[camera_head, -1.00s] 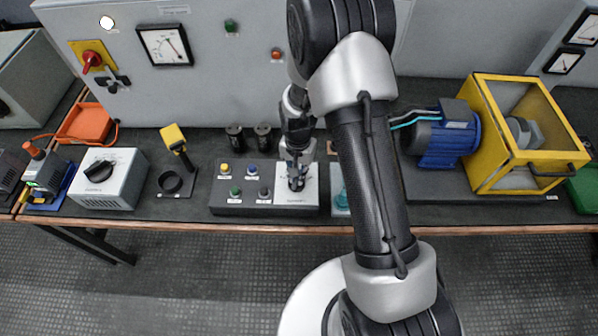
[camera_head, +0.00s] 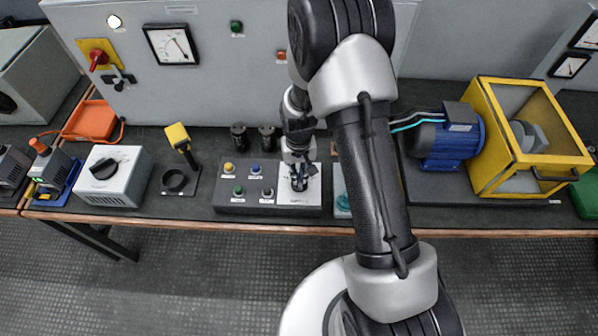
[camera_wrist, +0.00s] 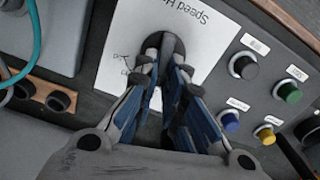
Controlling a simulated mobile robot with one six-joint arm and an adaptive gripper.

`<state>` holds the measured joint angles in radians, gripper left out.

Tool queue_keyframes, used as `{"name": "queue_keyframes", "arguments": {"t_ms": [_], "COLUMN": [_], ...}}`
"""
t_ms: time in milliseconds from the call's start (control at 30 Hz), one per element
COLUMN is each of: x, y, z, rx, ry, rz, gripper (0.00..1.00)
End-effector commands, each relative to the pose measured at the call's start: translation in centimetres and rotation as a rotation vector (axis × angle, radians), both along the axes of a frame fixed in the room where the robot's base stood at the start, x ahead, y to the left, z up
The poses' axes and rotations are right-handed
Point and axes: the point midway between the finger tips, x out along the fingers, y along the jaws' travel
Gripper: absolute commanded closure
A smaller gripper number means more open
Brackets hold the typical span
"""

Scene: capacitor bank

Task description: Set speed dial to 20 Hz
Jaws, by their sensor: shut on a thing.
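The speed dial (camera_wrist: 168,45) is a dark knob on a white plate (camera_wrist: 205,50) printed "Speed H…" in the wrist view. My gripper (camera_wrist: 165,72) is over the plate with its two blue-padded fingers closed on either side of the knob. In the head view my gripper (camera_head: 299,175) points down onto the white plate (camera_head: 312,190) at the right end of the grey control box (camera_head: 245,208). The fingers cover part of the scale, so the dial's reading cannot be told.
Beside the plate sit black (camera_wrist: 243,66), green (camera_wrist: 289,91), blue (camera_wrist: 230,121) and yellow (camera_wrist: 265,134) buttons. A blue motor (camera_head: 450,140) and a yellow guard frame (camera_head: 490,160) stand to the right. A grey box with a black knob (camera_head: 110,178) stands at the left.

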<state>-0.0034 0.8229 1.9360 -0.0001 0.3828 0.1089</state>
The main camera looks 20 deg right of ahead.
Motion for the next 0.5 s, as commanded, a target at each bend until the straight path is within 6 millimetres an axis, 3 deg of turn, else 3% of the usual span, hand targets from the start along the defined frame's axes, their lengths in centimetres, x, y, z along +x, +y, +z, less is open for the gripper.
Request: {"name": "queue_keyframes", "arguments": {"t_ms": [333, 367, 500], "x": [0.02, 0.02, 0.02], "y": [0.01, 0.01, 0.01], "z": [0.01, 0.01, 0.01], "rx": [0.0, 0.0, 0.0], "ry": [-0.001, -0.001, 0.0], "rz": [0.002, 0.002, 0.001], "gripper": [1.0, 0.89, 0.79]}}
